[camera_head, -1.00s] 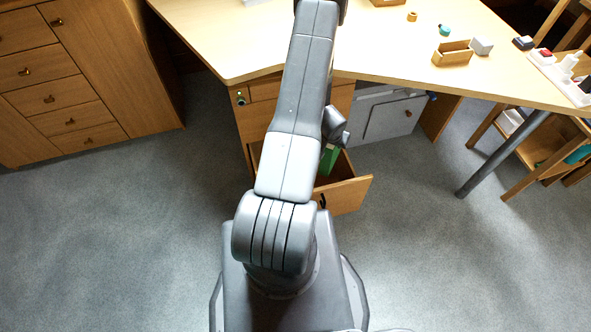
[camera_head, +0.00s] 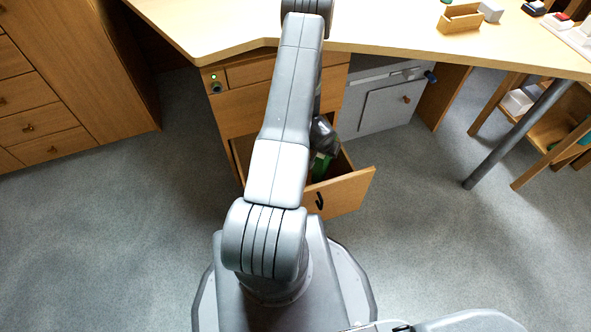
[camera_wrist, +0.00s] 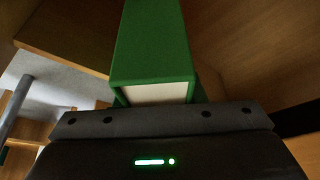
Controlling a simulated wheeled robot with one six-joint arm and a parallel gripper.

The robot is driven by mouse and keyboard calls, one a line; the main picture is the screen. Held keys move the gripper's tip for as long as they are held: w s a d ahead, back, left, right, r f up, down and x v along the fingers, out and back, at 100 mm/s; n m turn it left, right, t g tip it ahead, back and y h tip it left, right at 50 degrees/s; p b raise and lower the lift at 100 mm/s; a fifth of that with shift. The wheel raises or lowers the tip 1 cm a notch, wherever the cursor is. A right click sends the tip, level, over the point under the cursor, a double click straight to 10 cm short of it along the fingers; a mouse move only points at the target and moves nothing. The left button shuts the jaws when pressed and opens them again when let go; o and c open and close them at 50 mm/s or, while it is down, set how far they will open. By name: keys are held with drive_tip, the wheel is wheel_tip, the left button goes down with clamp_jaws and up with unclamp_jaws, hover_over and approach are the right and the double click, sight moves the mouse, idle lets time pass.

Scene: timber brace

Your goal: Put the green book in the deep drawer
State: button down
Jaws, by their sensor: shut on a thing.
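The green book (camera_wrist: 150,45) is between the jaws of my gripper (camera_wrist: 157,105) in the wrist view, its green cover and white page edge showing. In the head view a part of the green book (camera_head: 320,166) shows at the opening of the deep drawer (camera_head: 345,194), beside my arm. The drawer is pulled out from the desk, and its front has a dark handle. My gripper is shut on the book, low at the drawer. My arm hides much of the drawer's inside, and I cannot tell whether the book touches the bottom.
The desk top (camera_head: 390,35) overhangs above the drawer. A grey cabinet (camera_head: 385,108) stands right of it, and a slanted grey leg (camera_head: 515,135) farther right. A wooden cabinet (camera_head: 60,90) is at the left. The floor between is clear.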

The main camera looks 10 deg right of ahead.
sight(319, 157)
drive_tip(key=shift+f+b, duration=3.15)
drive_tip(key=shift+f, duration=1.65)
drive_tip(key=shift+f, duration=0.2)
drive_tip(key=c, duration=0.9)
unclamp_jaws()
drive_tip(key=p+v, duration=0.3)
drive_tip(key=v, duration=0.9)
drive_tip(key=shift+r, duration=0.2)
